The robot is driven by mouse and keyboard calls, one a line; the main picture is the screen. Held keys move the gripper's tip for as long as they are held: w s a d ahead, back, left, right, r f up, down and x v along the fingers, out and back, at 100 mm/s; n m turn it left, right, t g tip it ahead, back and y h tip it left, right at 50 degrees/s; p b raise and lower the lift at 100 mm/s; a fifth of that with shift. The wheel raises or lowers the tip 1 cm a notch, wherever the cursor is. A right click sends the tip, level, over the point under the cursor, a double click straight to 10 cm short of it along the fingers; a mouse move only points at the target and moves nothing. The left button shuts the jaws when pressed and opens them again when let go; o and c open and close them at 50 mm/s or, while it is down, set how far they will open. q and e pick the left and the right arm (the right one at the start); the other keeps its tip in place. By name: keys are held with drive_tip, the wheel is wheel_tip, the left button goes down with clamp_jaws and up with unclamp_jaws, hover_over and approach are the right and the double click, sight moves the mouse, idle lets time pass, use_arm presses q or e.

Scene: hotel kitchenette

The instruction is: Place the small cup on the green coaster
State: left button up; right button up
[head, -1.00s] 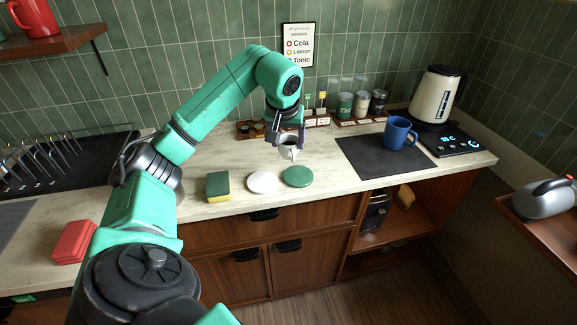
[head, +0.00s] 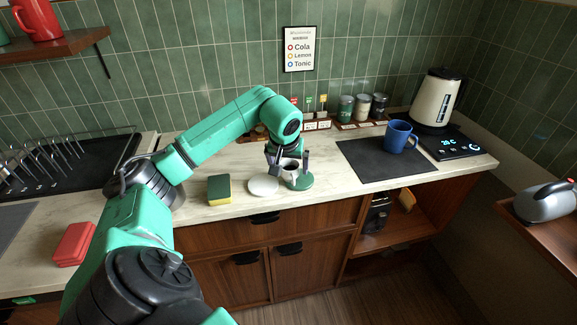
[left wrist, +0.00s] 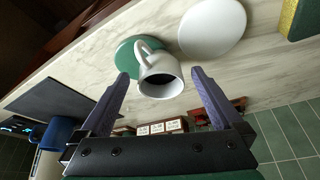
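The small white cup (head: 290,168) is upright at the green coaster (head: 303,184), over its back left part in the head view. In the left wrist view the cup (left wrist: 160,78) shows its open mouth and handle, and overlaps the edge of the coaster (left wrist: 126,58). Whether its base rests fully on the coaster is hidden. My left gripper (head: 288,160) is open around the cup; in the left wrist view its fingers (left wrist: 160,74) stand on both sides with gaps. My right gripper is not in view.
A white round coaster (head: 263,186) lies just left of the green one, then a sponge (head: 219,190). A blue mug (head: 399,136) stands on a dark mat (head: 370,165) to the right. Jars (head: 362,105) and small labelled items line the wall behind.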

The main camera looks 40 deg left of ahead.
use_arm(q)
drive_tip(key=shift+r, duration=0.1)
drive_tip(key=v, duration=1.2)
